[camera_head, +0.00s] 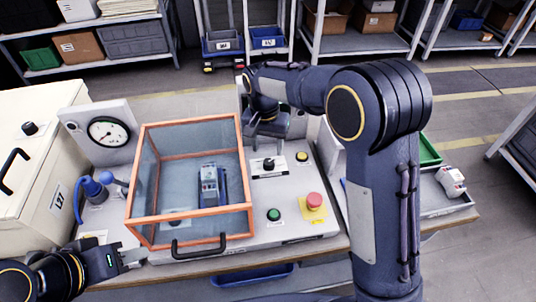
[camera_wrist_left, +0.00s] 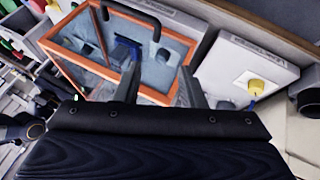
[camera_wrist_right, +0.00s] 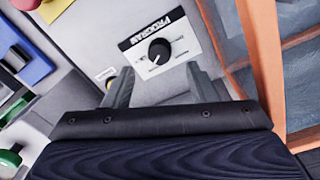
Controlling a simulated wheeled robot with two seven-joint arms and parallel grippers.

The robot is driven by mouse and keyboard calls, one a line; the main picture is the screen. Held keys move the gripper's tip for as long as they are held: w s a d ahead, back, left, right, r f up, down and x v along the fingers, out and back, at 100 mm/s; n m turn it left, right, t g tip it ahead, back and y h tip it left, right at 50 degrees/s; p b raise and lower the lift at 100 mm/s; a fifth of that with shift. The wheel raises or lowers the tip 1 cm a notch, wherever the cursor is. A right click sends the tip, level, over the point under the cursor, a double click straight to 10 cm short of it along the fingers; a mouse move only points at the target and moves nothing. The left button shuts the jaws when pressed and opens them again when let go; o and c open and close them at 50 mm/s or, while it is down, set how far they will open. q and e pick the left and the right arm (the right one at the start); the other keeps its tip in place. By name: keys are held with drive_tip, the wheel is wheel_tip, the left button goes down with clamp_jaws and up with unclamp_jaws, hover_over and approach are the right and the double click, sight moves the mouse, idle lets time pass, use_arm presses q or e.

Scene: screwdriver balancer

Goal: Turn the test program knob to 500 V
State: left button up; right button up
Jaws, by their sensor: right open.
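The test program knob (camera_head: 268,164) is black and round on a white plate on the grey bench panel, right of the orange-framed box. In the right wrist view the knob (camera_wrist_right: 159,52) sits beside the word PROGRAM, with a white pointer mark; the scale values are too small to read. My right gripper (camera_wrist_right: 160,76) is open and empty, its fingers apart short of the knob. In the head view this gripper (camera_head: 268,142) hangs just behind the knob, partly hidden by its own arm. My left gripper (camera_head: 134,258) is open and empty at the bench's front left.
The orange-framed clear box (camera_head: 190,121) covers a device (camera_head: 211,186). A green button (camera_head: 274,214), a red emergency button (camera_head: 314,201) and a yellow button (camera_head: 302,156) surround the knob plate. A dial gauge (camera_head: 108,132) stands at the back left.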

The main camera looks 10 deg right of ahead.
sight(269, 162)
drive_tip(key=shift+r, duration=0.95)
drive_tip(key=n+b, duration=0.1)
drive_tip(key=n, duration=0.3)
drive_tip(key=shift+s+a, duration=0.1)
drive_tip(key=n, duration=0.4)
drive_tip(key=shift+s+n+b, duration=0.15)
drive_tip(key=shift+n+b, duration=0.15)
drive_tip(key=shift+b, duration=0.05)
drive_tip(key=shift+f, duration=0.2)
drive_tip(key=f, duration=0.7)
drive_tip(key=shift+d+f, duration=0.1)
drive_tip(key=shift+d, duration=0.15)
